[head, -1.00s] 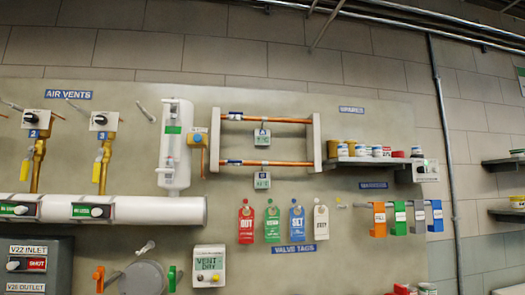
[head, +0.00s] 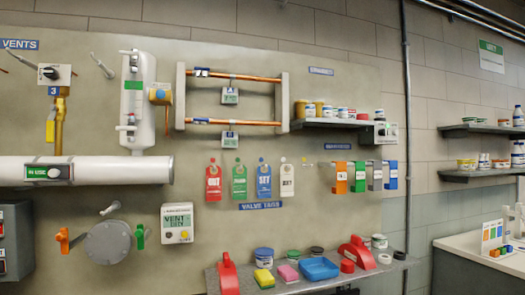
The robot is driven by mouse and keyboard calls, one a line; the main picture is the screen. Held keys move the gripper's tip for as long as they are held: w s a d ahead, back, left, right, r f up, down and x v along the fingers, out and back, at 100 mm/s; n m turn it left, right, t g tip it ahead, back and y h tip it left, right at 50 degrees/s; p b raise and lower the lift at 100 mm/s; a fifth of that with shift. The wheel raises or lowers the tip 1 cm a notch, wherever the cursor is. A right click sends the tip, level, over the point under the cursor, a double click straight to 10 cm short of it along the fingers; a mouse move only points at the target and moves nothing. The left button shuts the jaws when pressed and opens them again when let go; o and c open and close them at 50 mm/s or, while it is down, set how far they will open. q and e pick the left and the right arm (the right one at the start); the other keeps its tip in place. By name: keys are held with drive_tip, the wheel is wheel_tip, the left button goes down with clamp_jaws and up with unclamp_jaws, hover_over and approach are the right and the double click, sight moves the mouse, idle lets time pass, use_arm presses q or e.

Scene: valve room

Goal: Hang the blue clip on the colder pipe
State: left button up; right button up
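A blue clip (head: 391,175) hangs at the right end of a row of coloured clips on the wall panel, right of centre. Two horizontal copper pipes run between pale uprights: an upper pipe (head: 250,78) and a lower pipe (head: 255,123). A small grey display hangs at each pipe, the upper display (head: 230,96) and the lower display (head: 228,139). Their readings are too small to read, so I cannot tell which pipe is colder. Neither of my grippers is in view.
Orange (head: 340,178), green (head: 358,176) and grey (head: 375,176) clips hang beside the blue one. A shelf (head: 330,123) with jars sits above them. Below, a bench (head: 225,279) holds jars, sponges, a blue tray (head: 319,268) and red objects. Valve tags (head: 264,181) hang left of the clips.

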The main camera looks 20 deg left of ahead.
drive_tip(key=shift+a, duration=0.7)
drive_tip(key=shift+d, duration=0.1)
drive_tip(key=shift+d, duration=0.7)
